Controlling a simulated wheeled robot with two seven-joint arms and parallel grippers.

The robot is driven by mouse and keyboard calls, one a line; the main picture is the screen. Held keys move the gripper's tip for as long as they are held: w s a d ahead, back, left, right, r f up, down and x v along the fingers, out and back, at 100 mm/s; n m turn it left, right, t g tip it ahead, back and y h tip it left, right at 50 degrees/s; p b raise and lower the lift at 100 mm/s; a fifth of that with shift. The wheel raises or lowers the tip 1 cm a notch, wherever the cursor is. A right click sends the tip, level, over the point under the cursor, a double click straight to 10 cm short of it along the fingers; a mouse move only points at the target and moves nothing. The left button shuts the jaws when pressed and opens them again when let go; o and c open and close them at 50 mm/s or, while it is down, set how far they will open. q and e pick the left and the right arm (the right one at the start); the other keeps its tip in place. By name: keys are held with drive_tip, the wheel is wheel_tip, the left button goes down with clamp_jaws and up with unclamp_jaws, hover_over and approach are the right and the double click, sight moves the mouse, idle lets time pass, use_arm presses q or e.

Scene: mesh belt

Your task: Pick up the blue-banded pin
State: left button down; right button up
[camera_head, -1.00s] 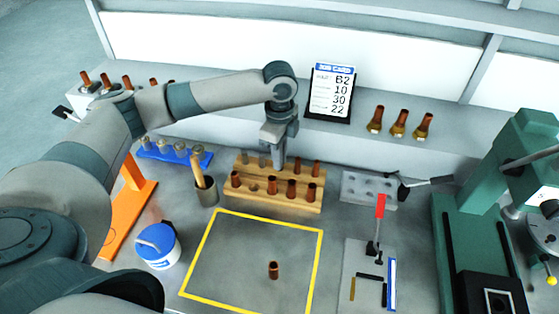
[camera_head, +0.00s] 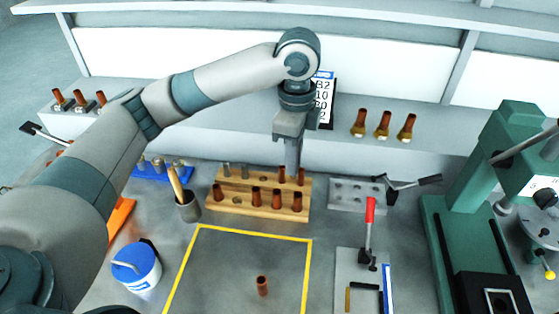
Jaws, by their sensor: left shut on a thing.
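A wooden rack (camera_head: 228,207) holds several copper-coloured pins and grey pins in two rows. My left gripper (camera_head: 291,168) comes down from above, behind or over the right half of the rack's back row. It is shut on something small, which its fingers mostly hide. I cannot make out a blue band on any pin. A single copper pin (camera_head: 262,286) stands upright inside the yellow outline, away from the gripper. My right gripper is not in view.
A job card (camera_head: 325,100) stands behind my left wrist. A grey block with holes (camera_head: 350,194), a red-handled clamp (camera_head: 369,212) and a green press (camera_head: 465,210) stand right. A cup (camera_head: 188,207) and a white-and-blue tub (camera_head: 137,268) stand left. The yellow-outlined area (camera_head: 225,265) is mostly clear.

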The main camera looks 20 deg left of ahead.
use_arm(q)
drive_tip(key=shift+s+d+r, duration=0.25)
drive_tip(key=shift+d+r, duration=0.15)
drive_tip(key=shift+d, duration=0.2)
idle(0.5)
